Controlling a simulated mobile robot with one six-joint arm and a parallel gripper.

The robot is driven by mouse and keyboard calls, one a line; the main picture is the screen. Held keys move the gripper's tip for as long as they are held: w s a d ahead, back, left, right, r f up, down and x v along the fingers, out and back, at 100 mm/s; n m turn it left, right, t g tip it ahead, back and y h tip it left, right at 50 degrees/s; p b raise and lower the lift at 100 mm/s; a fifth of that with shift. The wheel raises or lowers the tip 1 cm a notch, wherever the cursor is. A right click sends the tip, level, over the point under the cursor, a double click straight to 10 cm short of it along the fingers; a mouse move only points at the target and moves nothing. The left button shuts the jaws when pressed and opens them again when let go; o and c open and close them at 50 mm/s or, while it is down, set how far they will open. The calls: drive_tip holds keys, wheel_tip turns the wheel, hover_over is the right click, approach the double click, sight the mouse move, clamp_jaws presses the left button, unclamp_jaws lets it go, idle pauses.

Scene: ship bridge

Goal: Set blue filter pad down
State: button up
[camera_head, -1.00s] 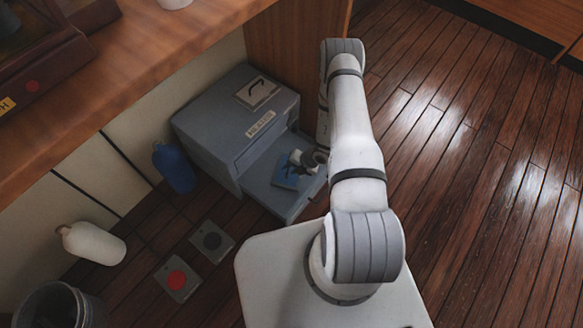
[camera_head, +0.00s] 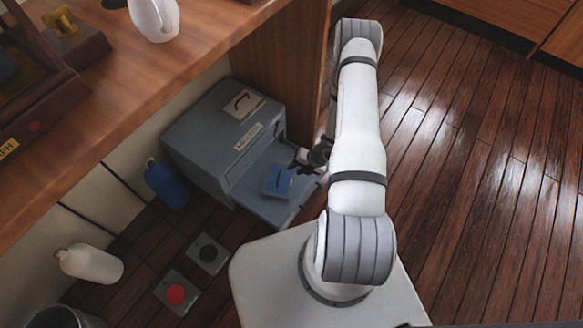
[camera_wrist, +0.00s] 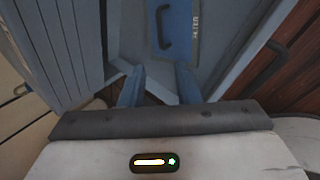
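The blue filter pad (camera_head: 277,181) lies on the low grey-blue shelf (camera_head: 265,208) that sticks out from the front of the grey cabinet. A dark handle shows on its top. In the wrist view the pad (camera_wrist: 178,38) lies ahead of the fingertips, at the top of the picture. My gripper (camera_wrist: 160,88) has its two fingers apart with nothing between them. In the head view my gripper (camera_head: 305,160) is beside the pad, up and to its right, partly hidden by my arm.
The grey cabinet (camera_head: 190,135) stands against the wooden counter (camera_head: 130,90). A blue bottle (camera_head: 166,183), a white bottle (camera_head: 88,264) and two floor plates with a red button (camera_head: 175,294) and a black button (camera_head: 207,254) are at left. Open wooden floor (camera_head: 470,200) lies to the right.

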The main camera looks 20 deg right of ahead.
drive_tip(key=a+r+n+g, duration=0.1)
drive_tip(key=a+r+n, duration=0.2)
drive_tip(key=r+n, duration=0.55)
drive_tip(key=w+a+r+n+g+y, duration=0.1)
drive_tip(key=a+r+n, duration=0.35)
drive_tip(key=r, duration=0.75)
drive_tip(key=a+r+n, duration=0.1)
drive_tip(key=r+n, duration=0.7)
drive_tip(key=r, duration=0.3)
drive_tip(key=s+d+r+n+h, duration=0.2)
drive_tip(key=s+r+n+h, duration=0.4)
drive_tip(key=s+r+n, duration=1.1)
drive_tip(key=n, duration=0.4)
drive_tip(key=shift+r+h, duration=0.4)
drive_tip(key=shift+c, duration=0.4)
